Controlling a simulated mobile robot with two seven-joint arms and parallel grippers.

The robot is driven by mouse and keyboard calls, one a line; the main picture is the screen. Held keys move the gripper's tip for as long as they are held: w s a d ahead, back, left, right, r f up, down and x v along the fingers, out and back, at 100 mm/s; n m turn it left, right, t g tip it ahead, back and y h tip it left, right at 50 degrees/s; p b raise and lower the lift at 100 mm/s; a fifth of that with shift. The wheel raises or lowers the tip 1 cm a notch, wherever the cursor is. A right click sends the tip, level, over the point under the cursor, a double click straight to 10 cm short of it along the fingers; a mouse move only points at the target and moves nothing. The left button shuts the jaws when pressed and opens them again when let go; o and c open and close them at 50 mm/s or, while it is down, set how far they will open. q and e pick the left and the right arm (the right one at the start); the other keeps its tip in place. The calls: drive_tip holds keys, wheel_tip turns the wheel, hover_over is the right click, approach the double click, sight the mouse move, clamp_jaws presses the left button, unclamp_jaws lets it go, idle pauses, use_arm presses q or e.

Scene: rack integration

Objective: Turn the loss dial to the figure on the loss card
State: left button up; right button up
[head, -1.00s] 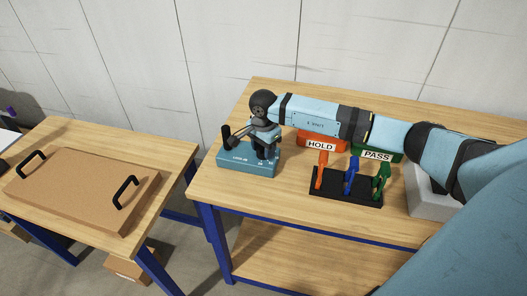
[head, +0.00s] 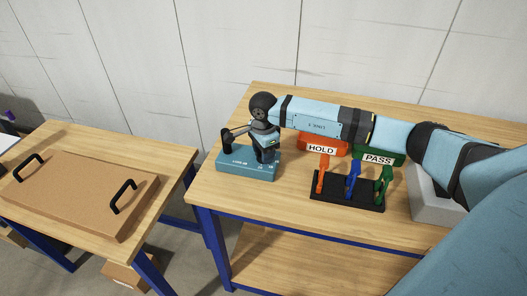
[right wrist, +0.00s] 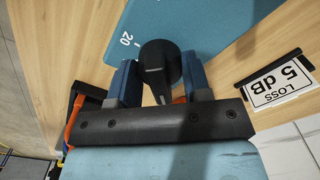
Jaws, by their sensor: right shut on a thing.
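The loss box is a teal block (head: 240,162) with white lettering, at the left end of the right table. Its black dial (right wrist: 155,62) stands between my fingers in the right wrist view, with a pale line on it. The printed figure 20 shows on the teal face beside it; the other figures are hidden or too small to read. My right gripper (right wrist: 158,86) is shut on the dial, pointing down over the box in the head view (head: 264,155). The white loss card (right wrist: 280,86) reads "LOSS 5 dB". My left gripper is not in view.
An orange HOLD bin (head: 320,141) and a green PASS bin (head: 378,152) stand behind a black rack (head: 346,197) with orange, blue and green pieces. A grey block (head: 428,201) is at the right. A brown board with black handles (head: 85,190) lies on the left table.

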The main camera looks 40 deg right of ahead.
drive_tip(key=o, duration=0.9)
drive_tip(key=shift+o, duration=0.2)
wheel_tip(320, 180, up, 14)
drive_tip(key=b, duration=0.1)
drive_tip(key=shift+b, duration=0.3)
